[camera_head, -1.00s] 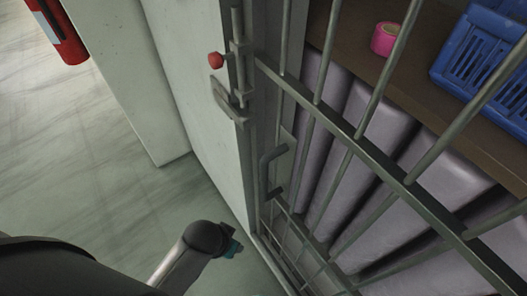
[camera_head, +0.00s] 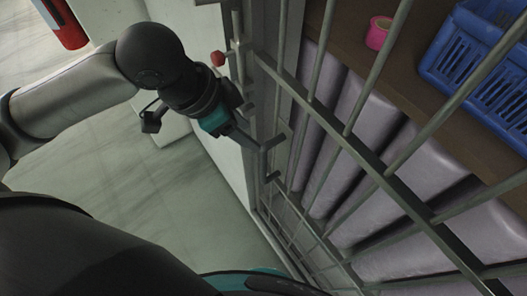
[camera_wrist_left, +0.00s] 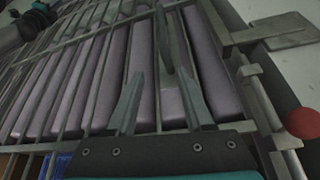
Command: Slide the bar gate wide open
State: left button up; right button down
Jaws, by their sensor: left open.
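The grey bar gate (camera_head: 350,140) spans the right half of the head view, its left edge close to the pale wall post. It also fills much of the left wrist view (camera_wrist_left: 97,60). Its bent grey handle (camera_head: 284,135) is near that left edge. My left gripper (camera_head: 268,147) is open and empty at the handle, partly covering it. In the left wrist view the handle (camera_wrist_left: 167,45) shows between and beyond the two spread fingers; I cannot tell whether they touch it. A latch with a red knob (camera_head: 217,58) sits on the post, and the knob (camera_wrist_left: 302,123) shows there too. My right gripper is not clearly visible.
Behind the bars are several pale purple padded blocks (camera_head: 352,150), a brown shelf (camera_head: 400,75), a pink roll (camera_head: 378,33) and a blue crate (camera_head: 470,65). A red cylinder (camera_head: 62,24) is at the upper left. The floor left of the gate is clear.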

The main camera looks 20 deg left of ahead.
aim_at(264, 156)
pick_arm(q)
jog(key=shift+y, duration=0.3)
jog(key=b+x, duration=0.1)
jog(key=x, duration=0.3)
jog(key=a+b+x, duration=0.1)
jog(key=x, duration=0.4)
jog(key=b+x, duration=0.1)
jog(key=x, duration=0.3)
jog(key=shift+s+a+f, duration=0.15)
jog(key=shift+s+f, duration=0.05)
jog(key=shift+f, duration=0.25)
grip_shut()
jog(key=shift+g, duration=0.3)
dwell(0.4)
